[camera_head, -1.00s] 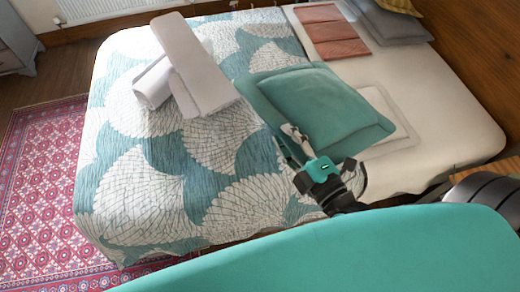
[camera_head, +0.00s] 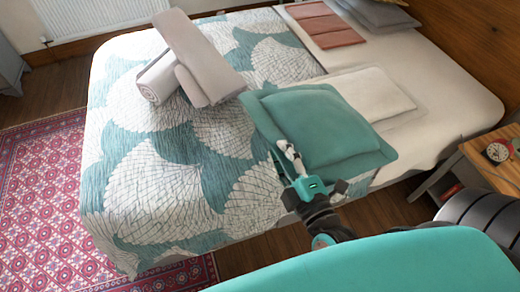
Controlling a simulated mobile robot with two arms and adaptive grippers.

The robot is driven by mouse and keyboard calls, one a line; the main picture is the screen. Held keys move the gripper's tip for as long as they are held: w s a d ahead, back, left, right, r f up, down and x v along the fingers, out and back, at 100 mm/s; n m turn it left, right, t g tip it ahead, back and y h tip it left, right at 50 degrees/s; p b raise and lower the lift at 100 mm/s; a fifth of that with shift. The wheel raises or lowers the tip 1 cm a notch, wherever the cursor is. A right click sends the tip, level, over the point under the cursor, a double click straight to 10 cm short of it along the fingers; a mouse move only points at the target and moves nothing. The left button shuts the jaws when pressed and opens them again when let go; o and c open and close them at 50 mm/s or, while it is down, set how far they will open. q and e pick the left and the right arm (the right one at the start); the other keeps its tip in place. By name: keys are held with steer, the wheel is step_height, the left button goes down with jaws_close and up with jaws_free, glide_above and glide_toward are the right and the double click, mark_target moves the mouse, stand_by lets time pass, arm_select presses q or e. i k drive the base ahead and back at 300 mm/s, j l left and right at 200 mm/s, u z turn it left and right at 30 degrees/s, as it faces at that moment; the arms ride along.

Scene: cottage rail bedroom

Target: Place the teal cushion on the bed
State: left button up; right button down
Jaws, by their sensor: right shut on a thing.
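The teal cushion (camera_head: 325,128) is a flat square with a raised middle and a flat border. It appears over the near edge of the bed (camera_head: 450,110), across the patterned quilt and the pale sheet. My right gripper (camera_head: 292,163) is shut on the cushion's near-left edge. Whether the cushion touches the bed or is held just above it, I cannot tell. My left gripper is not in view.
A white folded item (camera_head: 372,92) lies behind the cushion. Pinkish folded cloths (camera_head: 318,24) and grey pillows (camera_head: 378,14) are at the back. A nightstand (camera_head: 490,165) with a red clock (camera_head: 497,152) stands at right.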

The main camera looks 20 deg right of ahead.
mark_target(200, 155)
steer(key=j+z, duration=0.25)
steer(key=j, duration=0.85)
steer(key=k+j+z, duration=0.1)
steer(key=j+z, duration=0.15)
steer(key=j, duration=0.9)
steer(key=i+j+z, duration=0.1)
steer(key=j, duration=0.25)
steer(key=i+j, duration=0.35)
steer(key=i+j+z, duration=0.15)
steer(key=j, duration=0.2)
